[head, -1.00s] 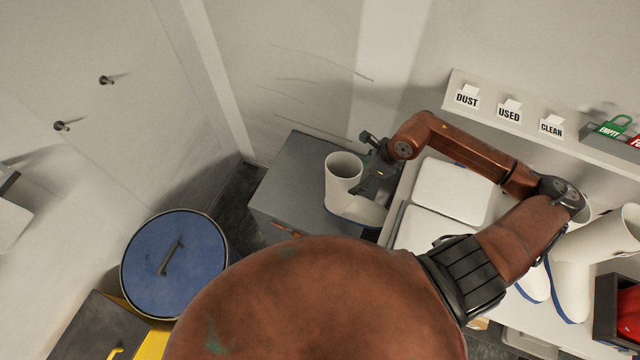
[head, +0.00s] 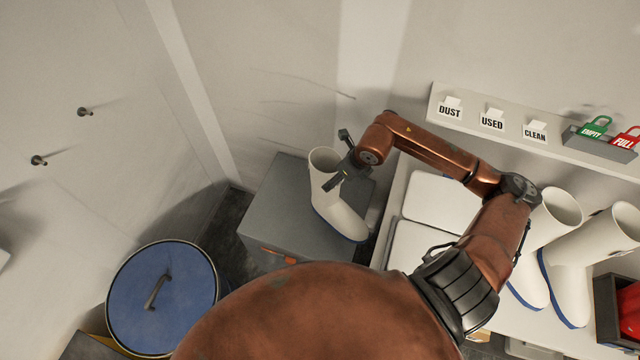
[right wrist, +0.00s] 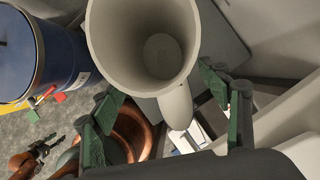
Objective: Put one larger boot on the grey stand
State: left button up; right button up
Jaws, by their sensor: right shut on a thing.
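A white boot (head: 338,212) with a blue sole edge is in the head view, over the grey stand (head: 275,215). Its shaft leans a little and its toe points to the lower right. I cannot tell whether the sole touches the stand's top. My right gripper (head: 338,172) is shut on the boot's shaft near the top. In the right wrist view the shaft's open mouth (right wrist: 150,45) lies between the green fingers (right wrist: 168,115). Two more white boots (head: 532,265) (head: 570,290) stand on the bench at the right. My left gripper (right wrist: 52,148) seems to show small at the lower left there; its jaws are unclear.
A blue-lidded drum (head: 185,300) stands left of the stand. White panels (head: 440,200) lie on the bench (head: 590,335) right of it. A shelf (head: 480,135) carries DUST, USED and CLEAN labels and green and red tags. Wall pegs (head: 85,112) are at the left.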

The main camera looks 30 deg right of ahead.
jog(key=b+x, duration=0.2)
jog(key=x, duration=0.2)
jog(key=w+b+x, duration=0.1)
jog(key=b+x, duration=0.1)
jog(key=x, duration=0.2)
jog(key=w+a+r+b+x, duration=0.1)
jog(key=b+x, duration=0.1)
jog(key=x, duration=0.1)
jog(key=shift+w+f, duration=0.35)
jog(key=shift+r, duration=0.15)
jog(key=o, duration=2.1)
jog(key=shift+s, duration=0.1)
jog(key=v, duration=1.1)
jog(key=shift+s+r, duration=0.2)
jog(key=shift+r, duration=0.15)
